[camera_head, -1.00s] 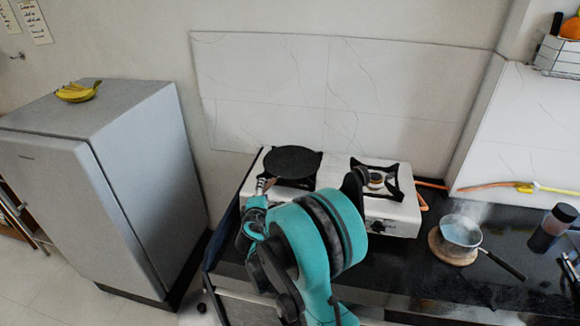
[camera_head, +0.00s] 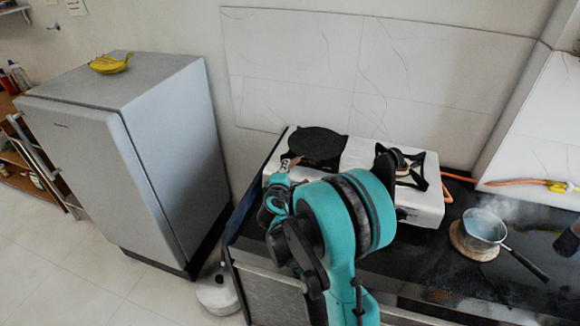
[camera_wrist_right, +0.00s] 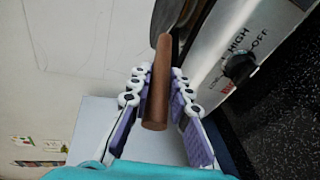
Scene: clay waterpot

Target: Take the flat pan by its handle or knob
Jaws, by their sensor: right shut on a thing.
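The flat pan (camera_head: 317,143) is dark and round, and sits over the left burner of the white stove (camera_head: 362,158). Its brown handle (camera_wrist_right: 157,95) points toward me and runs between the fingers of my right gripper (camera_wrist_right: 159,74) in the right wrist view. The right gripper (camera_head: 283,168) is shut on this handle, near its free end. In the head view my teal arm hides part of the stove front and counter. Only a sliver of the pan's body shows at the top of the wrist view. My left gripper is not in view.
The right burner (camera_head: 405,170) is empty. A steaming pot (camera_head: 484,228) stands on a round wooden board at the right of the dark counter. A grey fridge (camera_head: 150,150) with bananas (camera_head: 110,64) on top stands left. An orange hose (camera_head: 500,183) runs along the wall.

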